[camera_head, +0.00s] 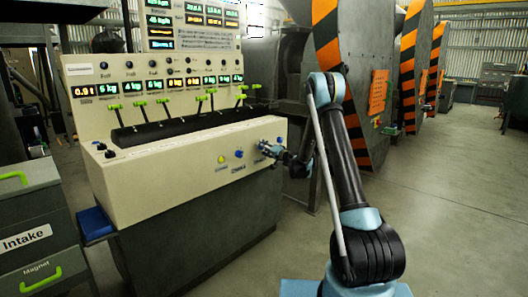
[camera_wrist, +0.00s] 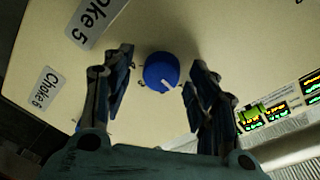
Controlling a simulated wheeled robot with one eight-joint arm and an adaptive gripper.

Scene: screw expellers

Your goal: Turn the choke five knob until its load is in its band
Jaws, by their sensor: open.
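In the head view my gripper (camera_head: 272,148) is at the right end of the console's front panel (camera_head: 150,190) and hides the knob there. The load displays (camera_head: 170,84) are lit, but which belongs to choke five is unclear.
A "Choke 6" label (camera_wrist: 45,88) is farther left in the wrist view. Green-handled levers (camera_head: 210,97) stand above. Striped machines (camera_head: 335,60) are behind; the right floor (camera_head: 460,190) is clear.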

